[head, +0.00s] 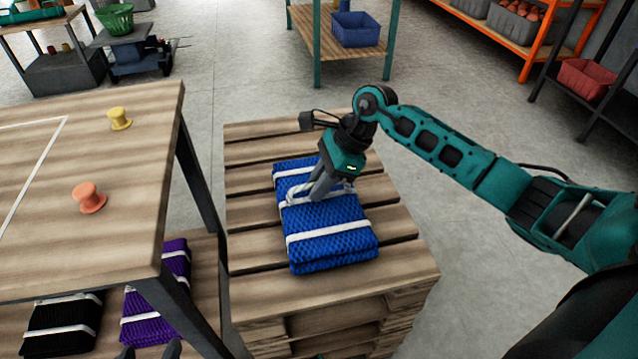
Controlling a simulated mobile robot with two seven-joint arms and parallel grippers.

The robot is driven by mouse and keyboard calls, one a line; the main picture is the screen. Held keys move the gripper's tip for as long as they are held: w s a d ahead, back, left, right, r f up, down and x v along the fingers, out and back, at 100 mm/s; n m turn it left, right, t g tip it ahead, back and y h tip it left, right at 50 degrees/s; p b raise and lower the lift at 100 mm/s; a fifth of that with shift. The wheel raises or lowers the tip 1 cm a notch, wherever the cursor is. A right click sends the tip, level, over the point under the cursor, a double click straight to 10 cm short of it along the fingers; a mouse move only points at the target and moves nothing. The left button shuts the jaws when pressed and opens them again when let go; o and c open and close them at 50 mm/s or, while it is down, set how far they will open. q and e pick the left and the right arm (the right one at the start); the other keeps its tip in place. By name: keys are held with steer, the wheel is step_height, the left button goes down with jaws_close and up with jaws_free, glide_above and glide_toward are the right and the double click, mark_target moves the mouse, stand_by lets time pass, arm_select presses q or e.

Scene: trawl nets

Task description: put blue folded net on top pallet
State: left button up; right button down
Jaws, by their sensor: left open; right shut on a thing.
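The blue folded net (335,248) has white straps and lies on the slats of the top pallet (257,196), near its middle. It looks flat on the wood, though the contact underneath is hidden. My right gripper (318,194) reaches in from the right and is shut on the net at its white strap, near the upper middle of the net. My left gripper (149,351) shows only as grey fingertips at the bottom edge, open and apart from the blue net.
A wooden table (90,215) with a yellow spool (119,118) and an orange spool (89,197) stands left of the pallets. Black (62,327) and purple (150,318) folded nets lie low beneath it. Bare floor (240,85) lies behind the pallets.

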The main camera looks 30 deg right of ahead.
steer(key=shift+w+r, duration=0.1)
steer(key=shift+r, duration=0.05)
steer(key=c, duration=1.5)
jaws_free()
arm_select(q)
steer(key=shift+f, duration=0.15)
arm_select(e)
steer(key=o, duration=0.4)
steer(key=shift+o, duration=0.2)
steer(key=p+v, duration=0.2)
steer(key=v, duration=0.9)
arm_select(q)
steer(key=shift+s+a+r, duration=0.2)
steer(key=shift+a+r, duration=0.3)
arm_select(e)
steer(key=shift+d+r, duration=0.25)
steer(key=shift+r, duration=0.15)
arm_select(q)
steer(key=shift+y, duration=0.3)
